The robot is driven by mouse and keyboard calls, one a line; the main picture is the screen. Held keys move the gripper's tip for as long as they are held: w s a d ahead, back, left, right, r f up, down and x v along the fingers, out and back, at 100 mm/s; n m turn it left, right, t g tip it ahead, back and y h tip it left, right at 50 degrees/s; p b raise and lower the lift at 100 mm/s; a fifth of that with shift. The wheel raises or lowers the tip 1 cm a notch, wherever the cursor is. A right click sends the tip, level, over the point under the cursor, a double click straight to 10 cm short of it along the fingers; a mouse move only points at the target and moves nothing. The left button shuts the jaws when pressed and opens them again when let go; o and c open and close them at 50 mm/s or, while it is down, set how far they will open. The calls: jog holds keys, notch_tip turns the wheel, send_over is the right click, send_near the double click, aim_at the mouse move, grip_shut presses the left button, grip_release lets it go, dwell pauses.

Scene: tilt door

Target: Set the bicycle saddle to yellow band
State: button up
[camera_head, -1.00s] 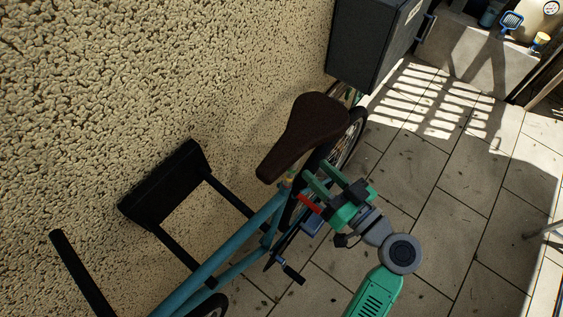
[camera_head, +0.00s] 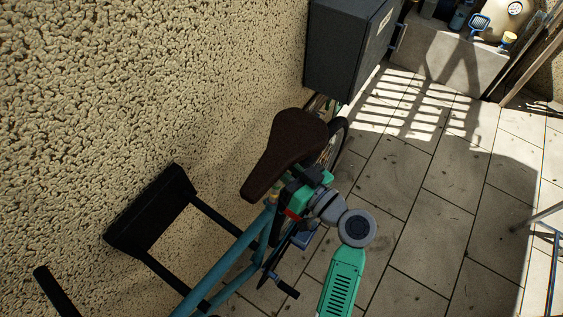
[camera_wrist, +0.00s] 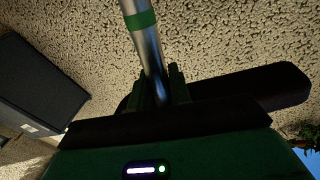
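The dark brown saddle (camera_head: 284,150) sits on top of the teal bicycle (camera_head: 237,257); its dark shape also shows in the wrist view (camera_wrist: 265,87). A small yellowish patch (camera_head: 273,196) shows just below its nose. In the wrist view, the silver seat post (camera_wrist: 150,52) carries a green band (camera_wrist: 140,20). My gripper (camera_head: 304,186) is below the saddle's right side, with its fingers (camera_wrist: 160,88) close on both sides of the post and apparently shut on it. A red lever (camera_head: 291,213) is beside my gripper. The fingertips' contact is partly hidden.
The rough wall (camera_head: 120,90) runs close along the bicycle's left side. A dark box (camera_head: 350,48) stands beyond the saddle. A black wall bracket (camera_head: 150,212) holds the frame. Open paved floor (camera_head: 420,210) lies to the right.

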grip_shut()
jog(key=f+b, duration=0.1)
jog(key=b, duration=0.1)
jog(key=f+b, duration=0.1)
jog(key=f, duration=0.1)
jog(key=shift+s+a+f+b, duration=0.15)
jog(key=shift+s+a+b, duration=0.05)
jog(key=shift+s+b, duration=0.15)
jog(key=shift+s+r, duration=0.1)
jog(key=shift+r, duration=0.1)
jog(key=o, duration=0.7)
grip_release()
jog(key=v, duration=0.7)
jog(key=shift+s+d+r, duration=0.1)
jog(key=shift+s+d, duration=0.15)
jog(key=shift+s, duration=0.05)
